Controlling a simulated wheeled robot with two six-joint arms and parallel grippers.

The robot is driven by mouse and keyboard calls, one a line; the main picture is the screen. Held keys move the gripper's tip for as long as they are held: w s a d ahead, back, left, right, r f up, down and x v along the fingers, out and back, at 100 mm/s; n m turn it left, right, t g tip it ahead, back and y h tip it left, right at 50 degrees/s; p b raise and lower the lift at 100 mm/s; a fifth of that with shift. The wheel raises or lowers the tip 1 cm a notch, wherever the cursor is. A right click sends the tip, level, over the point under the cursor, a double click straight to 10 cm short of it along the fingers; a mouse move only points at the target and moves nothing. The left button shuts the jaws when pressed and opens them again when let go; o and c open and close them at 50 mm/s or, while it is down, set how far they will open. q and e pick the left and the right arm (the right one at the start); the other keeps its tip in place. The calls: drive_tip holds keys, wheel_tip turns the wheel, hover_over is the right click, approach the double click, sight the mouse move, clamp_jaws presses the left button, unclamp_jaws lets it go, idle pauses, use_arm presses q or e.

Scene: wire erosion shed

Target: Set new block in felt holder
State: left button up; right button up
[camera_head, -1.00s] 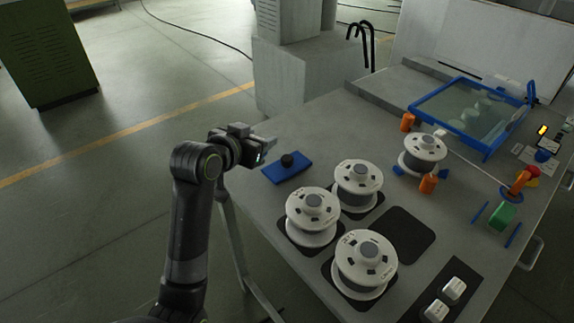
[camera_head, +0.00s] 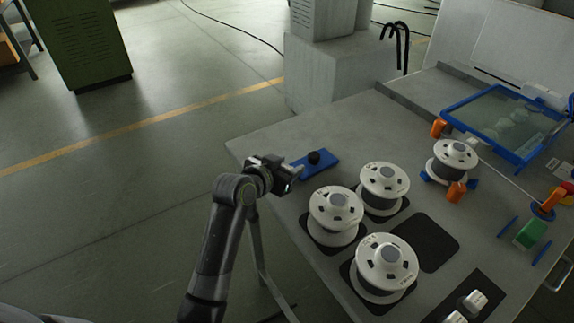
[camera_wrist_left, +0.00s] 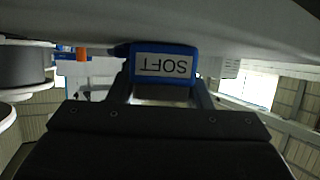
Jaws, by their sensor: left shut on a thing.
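A green block (camera_head: 530,233) stands between two thin blue strips at the right; I cannot tell whether this is the felt holder. My left gripper (camera_head: 291,172) is at the near left end of a flat blue piece with a black knob (camera_head: 323,167). In the left wrist view a blue piece labelled SOFT (camera_wrist_left: 183,50), upside down in the picture, sits between the fingers, which are shut on it. My right gripper is out of view.
Several white spools (camera_head: 384,185) stand on dark pads, one pad (camera_head: 427,242) bare. Another spool (camera_head: 454,160) stands near orange pieces (camera_head: 438,128), with a wire running right. A blue-framed clear cover (camera_head: 478,97) lies behind.

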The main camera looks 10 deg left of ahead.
use_arm(q)
drive_tip(key=shift+f, duration=0.2)
drive_tip(key=o, duration=1)
drive_tip(key=shift+s, duration=0.1)
